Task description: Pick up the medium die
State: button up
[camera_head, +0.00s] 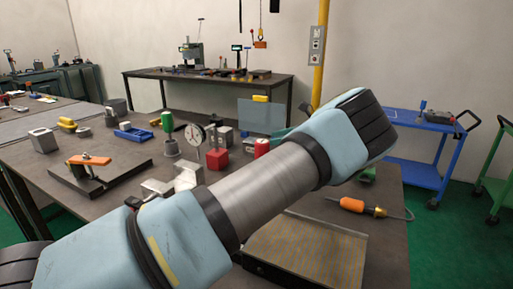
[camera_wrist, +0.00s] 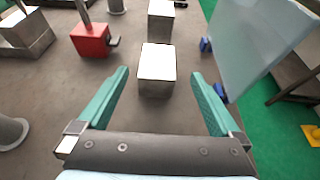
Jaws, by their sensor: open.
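In the wrist view a plain grey block with a pale top (camera_wrist: 157,63) stands on the table, ahead of and between my fingers. A similar block (camera_wrist: 161,20) stands farther off behind it, cut by the top edge. Which of these is the medium die I cannot tell for sure. My gripper (camera_wrist: 160,73) is open, with its two green fingers spread on either side of the near block's lower end. No contact with it shows. In the head view my arm crosses the picture, and I cannot make out the gripper clearly.
A red block with a post (camera_wrist: 90,39) stands left of the near block. A clear panel on blue feet (camera_wrist: 250,45) rises close on the right. A metal cylinder (camera_wrist: 10,132) is at the left edge. In the head view, a red can (camera_head: 262,147) stands close behind my arm.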

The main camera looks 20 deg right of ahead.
jog(key=shift+x, duration=0.9)
jog(key=p+x, duration=0.2)
jog(key=x, duration=0.3)
jog(key=shift+s+a+p, duration=0.1)
jog(key=shift+p, duration=0.3)
jog(key=shift+a+f, duration=0.1)
jog(key=shift+f, duration=0.1)
grip_shut()
jog(key=shift+r, duration=0.15)
